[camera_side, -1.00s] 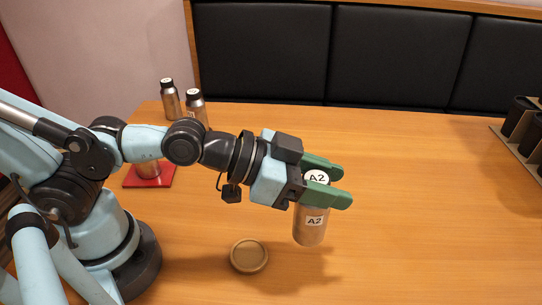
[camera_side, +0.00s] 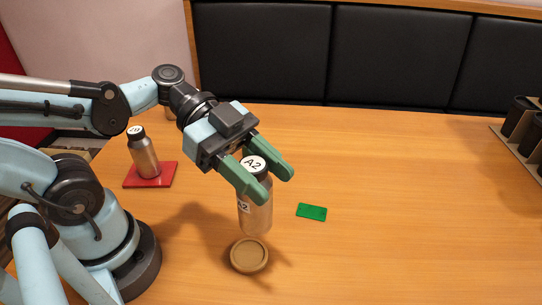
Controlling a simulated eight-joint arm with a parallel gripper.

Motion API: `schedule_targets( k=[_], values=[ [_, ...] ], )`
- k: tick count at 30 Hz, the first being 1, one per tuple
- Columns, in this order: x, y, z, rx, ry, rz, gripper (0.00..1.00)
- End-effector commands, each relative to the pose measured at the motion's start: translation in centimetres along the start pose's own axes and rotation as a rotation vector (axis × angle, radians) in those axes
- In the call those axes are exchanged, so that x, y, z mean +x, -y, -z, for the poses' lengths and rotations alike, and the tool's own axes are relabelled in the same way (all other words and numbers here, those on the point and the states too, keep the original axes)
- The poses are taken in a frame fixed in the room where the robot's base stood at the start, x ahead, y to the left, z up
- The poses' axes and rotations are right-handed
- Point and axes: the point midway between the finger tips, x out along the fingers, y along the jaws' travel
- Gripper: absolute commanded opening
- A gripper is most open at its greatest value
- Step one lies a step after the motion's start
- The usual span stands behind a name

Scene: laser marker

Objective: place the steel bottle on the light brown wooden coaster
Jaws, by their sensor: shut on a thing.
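The steel bottle (camera_side: 256,216) has a dark cap with a white A2 label on top and another A2 label on its side. My gripper (camera_side: 266,182) is shut on it near the cap, one green finger on each side. The bottle hangs nearly upright, its base appearing just above and behind the light brown wooden coaster (camera_side: 249,256). The coaster is round with a raised rim and lies empty on the table. A small gap seems to show between bottle and coaster; the exact height is hard to tell.
A second steel bottle (camera_side: 143,153) stands on a red square mat (camera_side: 164,177) at the left. A green flat plate (camera_side: 312,212) lies right of the held bottle. A dark rack (camera_side: 522,132) stands at the far right edge. The table's (camera_side: 420,220) right middle is clear.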

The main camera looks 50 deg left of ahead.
Motion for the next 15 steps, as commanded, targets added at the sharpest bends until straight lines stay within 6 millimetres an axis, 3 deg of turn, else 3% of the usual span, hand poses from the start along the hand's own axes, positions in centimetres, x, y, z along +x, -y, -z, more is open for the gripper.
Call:
schedule_targets(
  k=[12,15],
  values=[
    [-3.0,-1.3,4.2,0.071,0.001,-0.177,0.00],
    [-3.1,-1.4,4.1,0.075,0.002,-0.189,0.00]
  ],
)
